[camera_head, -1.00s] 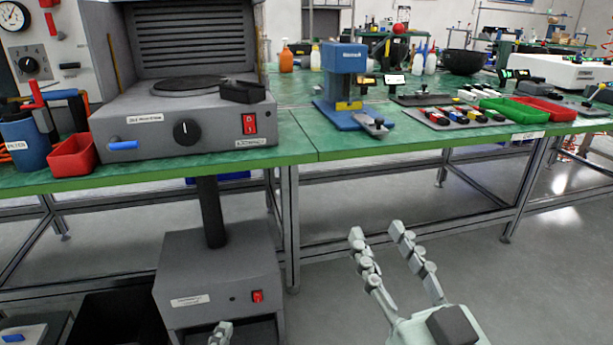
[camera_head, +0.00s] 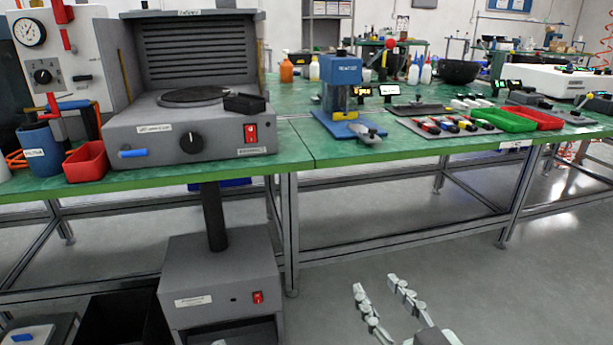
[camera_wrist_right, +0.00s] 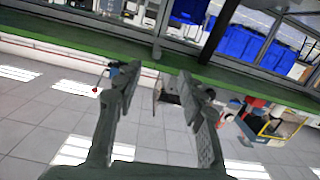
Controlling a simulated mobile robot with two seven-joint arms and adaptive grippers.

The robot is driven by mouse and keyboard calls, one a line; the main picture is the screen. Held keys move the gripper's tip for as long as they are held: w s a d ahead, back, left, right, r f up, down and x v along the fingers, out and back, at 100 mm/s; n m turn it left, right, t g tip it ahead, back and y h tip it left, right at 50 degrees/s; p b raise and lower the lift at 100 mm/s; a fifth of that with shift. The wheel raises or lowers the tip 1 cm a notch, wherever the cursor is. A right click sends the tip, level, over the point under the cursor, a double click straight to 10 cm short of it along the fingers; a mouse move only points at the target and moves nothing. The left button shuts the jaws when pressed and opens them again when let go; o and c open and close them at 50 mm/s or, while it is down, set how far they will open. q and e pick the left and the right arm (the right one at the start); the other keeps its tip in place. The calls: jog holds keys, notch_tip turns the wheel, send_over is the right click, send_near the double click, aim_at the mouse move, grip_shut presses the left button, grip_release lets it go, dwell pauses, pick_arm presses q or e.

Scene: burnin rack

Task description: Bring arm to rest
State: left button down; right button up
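My right gripper (camera_head: 382,300) is low at the bottom of the head view, in front of the green bench and below its top. Its two fingers are apart with nothing between them. The right wrist view also shows this gripper (camera_wrist_right: 155,90) with its fingers spread and empty, the floor and a green edge beyond.
The green bench (camera_head: 330,160) spans the view with its front edge above my right gripper. On it stand a grey machine with a round plate (camera_head: 190,135), a blue press (camera_head: 342,90), a red bin (camera_head: 86,162) and a green tray (camera_head: 503,120). Grey floor (camera_head: 450,270) is open at right.

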jog(key=s+d+f+g+h+p, duration=0.1)
jog(key=d+f+g+h, duration=0.3)
jog(key=f, duration=0.9)
pick_arm(q)
jog(key=s+a+f+n+g+y+p, duration=0.2)
jog(key=s+a+f+n+g, duration=0.8)
jog(key=s+a+f+n, duration=0.1)
notch_tip(320, 180, down, 4)
jog(key=s+n, duration=0.1)
jog(key=s, duration=0.1)
jog(key=shift+s+g+p, duration=0.3)
jog(key=shift+s, duration=0.05)
pick_arm(e)
jog(key=s+d+f+m+g+h, duration=0.1)
jog(key=s+d+f+g, duration=0.3)
jog(key=s+f, duration=0.3)
jog(key=s+d+f+m+g, duration=0.1)
jog(key=s+d+f+g, duration=0.4)
jog(key=f, duration=0.4)
jog(key=shift+s+d+f+h, duration=0.35)
jog(key=shift+s+d, duration=0.5)
jog(key=shift+d, duration=0.4)
